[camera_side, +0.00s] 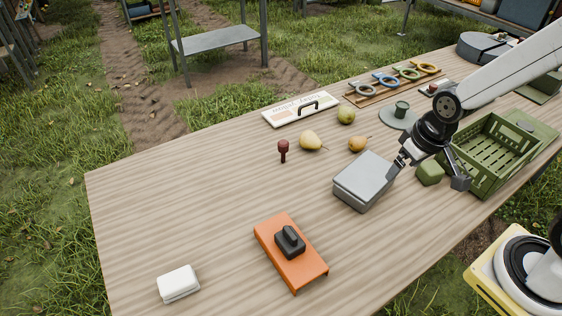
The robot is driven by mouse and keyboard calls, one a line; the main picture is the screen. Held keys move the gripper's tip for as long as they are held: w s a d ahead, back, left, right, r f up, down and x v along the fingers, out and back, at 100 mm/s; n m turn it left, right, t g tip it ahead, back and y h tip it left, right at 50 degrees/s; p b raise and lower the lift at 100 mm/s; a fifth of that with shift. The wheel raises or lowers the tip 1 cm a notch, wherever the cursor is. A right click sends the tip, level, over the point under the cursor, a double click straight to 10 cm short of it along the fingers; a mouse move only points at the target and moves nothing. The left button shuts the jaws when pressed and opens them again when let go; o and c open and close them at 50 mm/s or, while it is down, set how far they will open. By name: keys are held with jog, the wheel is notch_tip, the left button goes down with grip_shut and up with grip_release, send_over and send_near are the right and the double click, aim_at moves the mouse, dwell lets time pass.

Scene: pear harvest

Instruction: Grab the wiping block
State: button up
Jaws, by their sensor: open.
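I cannot tell whether the fingers touch the block. The top of the block is partly hidden by my gripper.
The slatted green crate (492,150) stands close on the right. A grey box (362,181) is close on the left. Pears (311,140) and a dark red stamp-like object (283,150) lie farther left. An orange board (290,262) and white block (178,284) are in front; bare table lies between.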

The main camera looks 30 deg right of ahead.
jog(key=w+a+f+m+g+y, duration=0.25)
jog(key=w+a+f+m, duration=0.2)
jog(key=a, duration=0.45)
jog(key=m+y, duration=1.1)
jog(key=m, duration=0.2)
send_near(178, 278)
jog(key=shift+s+a+f+h, duration=0.15)
jog(key=shift+s+a+f, duration=0.05)
jog(key=shift+a, duration=0.15)
jog(key=shift+s+a+f+h, duration=0.1)
jog(key=shift+s+a+f, duration=0.05)
jog(key=shift+a, duration=0.2)
jog(key=shift+a+f+m+t, duration=0.4)
jog(key=shift+a+m+t, duration=0.05)
jog(key=shift+a+m, duration=0.15)
jog(key=shift+x, duration=1.3)
jog(key=shift+a, duration=0.2)
jog(key=shift+r+x, duration=0.1)
jog(key=shift+x, duration=1.1)
jog(key=shift+r+x, duration=0.15)
jog(key=shift+x, duration=1.05)
jog(key=shift+w+a, duration=0.1)
jog(key=shift+w, duration=0.05)
jog(key=shift+c, duration=0.2)
